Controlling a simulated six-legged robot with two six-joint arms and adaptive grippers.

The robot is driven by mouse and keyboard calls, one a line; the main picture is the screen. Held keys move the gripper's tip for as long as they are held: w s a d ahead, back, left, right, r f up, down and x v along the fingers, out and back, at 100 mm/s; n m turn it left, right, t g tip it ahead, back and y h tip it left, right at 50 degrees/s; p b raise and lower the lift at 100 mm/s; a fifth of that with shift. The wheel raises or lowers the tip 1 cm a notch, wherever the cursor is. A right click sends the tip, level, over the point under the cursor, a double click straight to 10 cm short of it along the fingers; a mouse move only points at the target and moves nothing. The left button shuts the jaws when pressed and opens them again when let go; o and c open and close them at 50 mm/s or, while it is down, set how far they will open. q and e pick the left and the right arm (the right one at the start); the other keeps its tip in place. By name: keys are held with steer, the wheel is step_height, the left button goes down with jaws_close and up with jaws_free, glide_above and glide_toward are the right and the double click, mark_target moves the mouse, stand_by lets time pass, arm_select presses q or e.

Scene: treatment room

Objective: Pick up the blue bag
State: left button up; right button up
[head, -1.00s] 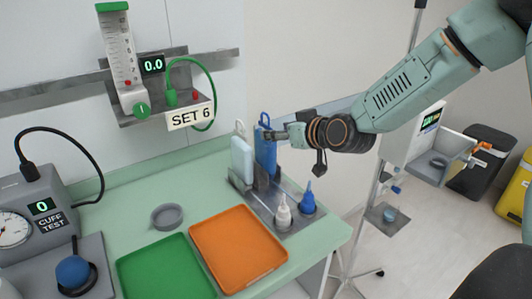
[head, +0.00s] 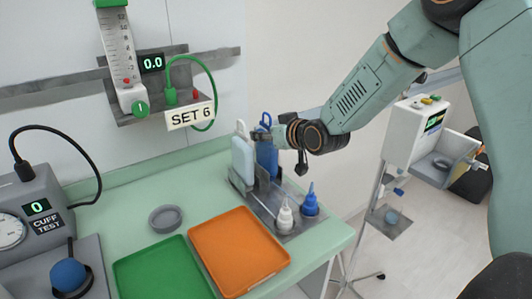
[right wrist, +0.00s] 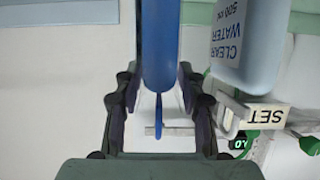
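The blue bag (head: 267,160) stands upright in a grey rack (head: 262,198) on the green counter, beside a pale clear-water bag (head: 242,158). A loop tops the blue bag. My right gripper (head: 262,136) is at its upper part. In the right wrist view the blue bag (right wrist: 160,45) runs between the two dark fingers (right wrist: 158,90), one on each side, very close to it. I cannot tell whether they touch it. The pale bag (right wrist: 245,40) is just right of the fingers there. My left gripper is not in view.
White and blue small bottles (head: 284,216) stand at the rack's front. An orange tray (head: 240,282), a green tray (head: 165,275) and a grey ring (head: 165,218) lie on the counter. A pole-mounted device (head: 408,140) stands at the right, past the counter edge.

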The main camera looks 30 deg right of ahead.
steer(key=shift+s+r, duration=0.2)
steer(key=shift+s, duration=0.05)
steer(key=shift+c, duration=1.4)
steer(key=shift+w+f, duration=0.1)
steer(key=shift+f, duration=0.1)
jaws_close()
